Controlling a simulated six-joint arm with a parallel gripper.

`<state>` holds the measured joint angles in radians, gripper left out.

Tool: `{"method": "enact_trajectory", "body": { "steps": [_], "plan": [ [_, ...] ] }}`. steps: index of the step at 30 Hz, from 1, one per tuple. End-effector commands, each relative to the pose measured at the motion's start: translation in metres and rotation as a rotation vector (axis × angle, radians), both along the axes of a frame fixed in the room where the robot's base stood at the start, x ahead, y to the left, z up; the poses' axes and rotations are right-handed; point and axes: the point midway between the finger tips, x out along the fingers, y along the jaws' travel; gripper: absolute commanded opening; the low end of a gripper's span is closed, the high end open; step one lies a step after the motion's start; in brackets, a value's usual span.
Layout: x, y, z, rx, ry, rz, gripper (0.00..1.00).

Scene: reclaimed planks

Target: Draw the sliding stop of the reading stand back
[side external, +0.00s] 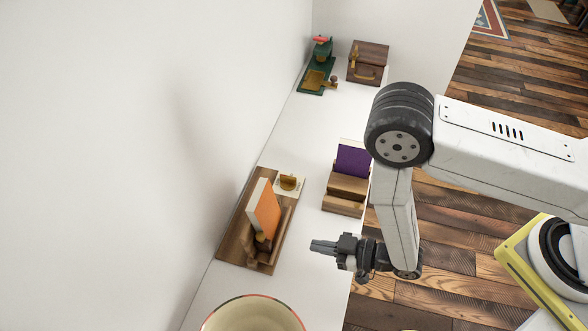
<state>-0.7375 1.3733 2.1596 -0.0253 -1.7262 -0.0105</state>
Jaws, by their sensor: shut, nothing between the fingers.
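A wooden stand (233,243) with a flat base lies on the white surface near the wall, and an orange book (263,208) leans on it. A small wooden piece (261,243) stands at the near end of the book; I cannot tell surely whether it is the sliding stop. A second, stepped wooden stand (346,190) holds a purple book (352,159) farther right. My gripper (314,245) is shut and empty, pointing left, to the right of the orange book's stand and apart from it. It appears above the white surface.
A cream and brass item (289,184) sits at the far end of the orange book's stand. A large bowl (252,316) is at the front. A green stand (315,78) and a wooden box (368,62) are at the back. A white wall rises on the left.

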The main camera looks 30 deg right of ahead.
Motion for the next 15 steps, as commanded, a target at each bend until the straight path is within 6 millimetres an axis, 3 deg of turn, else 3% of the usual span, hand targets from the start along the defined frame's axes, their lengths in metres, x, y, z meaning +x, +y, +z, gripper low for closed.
{"method": "enact_trajectory", "body": {
  "steps": [5,15],
  "plan": [
    [-0.0108,0.0014,-0.0042,0.024,-0.023,0.022,0.0],
    [-0.0089,0.0036,-0.0044,0.026,-0.026,0.022,0.0]
  ]
}}
